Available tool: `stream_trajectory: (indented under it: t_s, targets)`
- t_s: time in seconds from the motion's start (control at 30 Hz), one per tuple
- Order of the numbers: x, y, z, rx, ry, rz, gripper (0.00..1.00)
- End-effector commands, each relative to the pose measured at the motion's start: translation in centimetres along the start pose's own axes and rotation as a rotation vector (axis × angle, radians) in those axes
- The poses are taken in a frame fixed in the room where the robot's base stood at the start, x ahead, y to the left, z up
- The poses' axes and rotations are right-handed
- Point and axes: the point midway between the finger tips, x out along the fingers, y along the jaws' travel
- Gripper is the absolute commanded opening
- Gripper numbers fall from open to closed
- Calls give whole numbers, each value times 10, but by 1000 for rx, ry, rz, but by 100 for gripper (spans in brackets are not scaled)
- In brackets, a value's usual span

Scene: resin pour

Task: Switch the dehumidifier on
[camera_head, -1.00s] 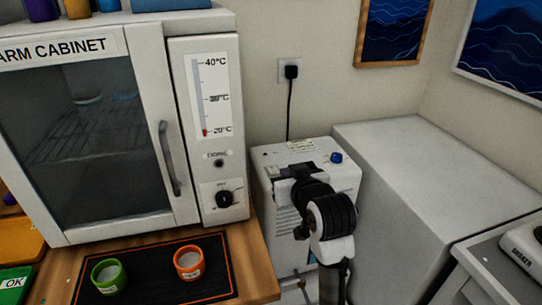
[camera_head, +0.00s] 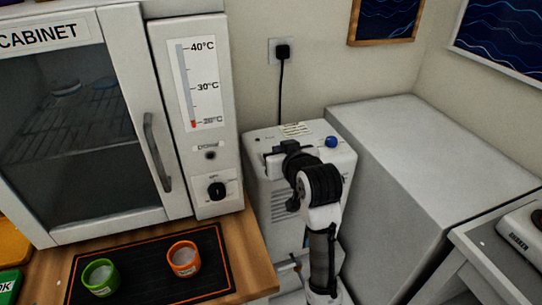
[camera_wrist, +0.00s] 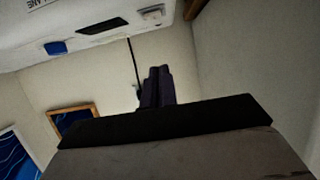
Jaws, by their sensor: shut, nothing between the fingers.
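The dehumidifier (camera_head: 262,190) is the white box beside the warm cabinet, with a blue knob (camera_head: 331,141), a pale label (camera_head: 296,130) and vent slots on its front. Its top also shows at the upper left of the wrist view (camera_wrist: 115,38), with the blue knob (camera_wrist: 55,48) and a dark slot (camera_wrist: 100,27). My gripper (camera_head: 276,158) is over the left front part of its top and hides some of it. In the wrist view my gripper's fingers (camera_wrist: 157,72) are together and empty. I cannot tell whether they touch the dehumidifier. No lit indicator is clear.
A black cord runs from the dehumidifier to a wall socket (camera_head: 281,51). The warm cabinet (camera_head: 222,125) stands left, with green (camera_head: 100,278) and orange (camera_head: 184,260) cups on a black mat before it. A large grey box (camera_head: 425,145) stands close on the right.

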Motion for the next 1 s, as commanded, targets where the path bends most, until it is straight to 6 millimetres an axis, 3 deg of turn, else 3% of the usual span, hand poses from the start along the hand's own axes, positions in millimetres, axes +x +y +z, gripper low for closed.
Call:
stream_trajectory:
  t_s: [0.33,0.63,1.0]
  targets:
    - [75,-1,-2,0,-4,-2,0]
    - [83,0,34,2,-2,0,0]
    - [84,0,39,0,0,0,0]
